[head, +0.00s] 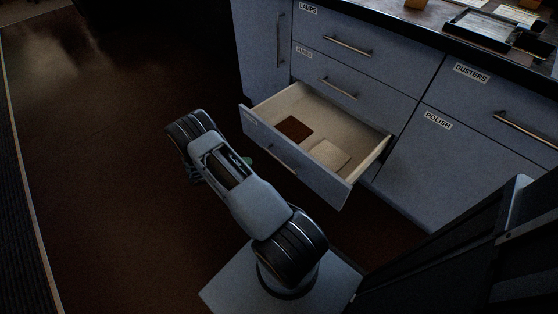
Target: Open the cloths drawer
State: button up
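An open drawer (345,188) is the lowest in the left column of the grey-blue cabinet in the head view. It is pulled well out, and its pale inside shows. A dark brown folded piece (294,129) and a cream folded piece (330,154) lie flat in it. Its front has a bar handle (283,160) and a small label (250,119) too dim to read. My arm stands left of and in front of the drawer. My gripper is mostly hidden behind my arm. Only a small greenish part shows beside the arm, apart from the handle; the fingers cannot be made out.
Above it are two shut drawers, a LAMPS drawer (330,34) and another (325,72) with a hard-to-read label. To the right are shut DUSTERS (480,95) and POLISH (425,150) fronts. A black tray (480,28) stands on the dark worktop. The floor at left is clear.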

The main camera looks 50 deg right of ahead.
aim_at(279, 160)
jog(key=shift+n, duration=0.3)
jog(key=b+x, duration=0.3)
jog(key=x, duration=1.1)
jog(key=shift+w+f, duration=0.15)
jog(key=shift+f, duration=0.05)
jog(key=shift+c, duration=0.4)
grip_shut()
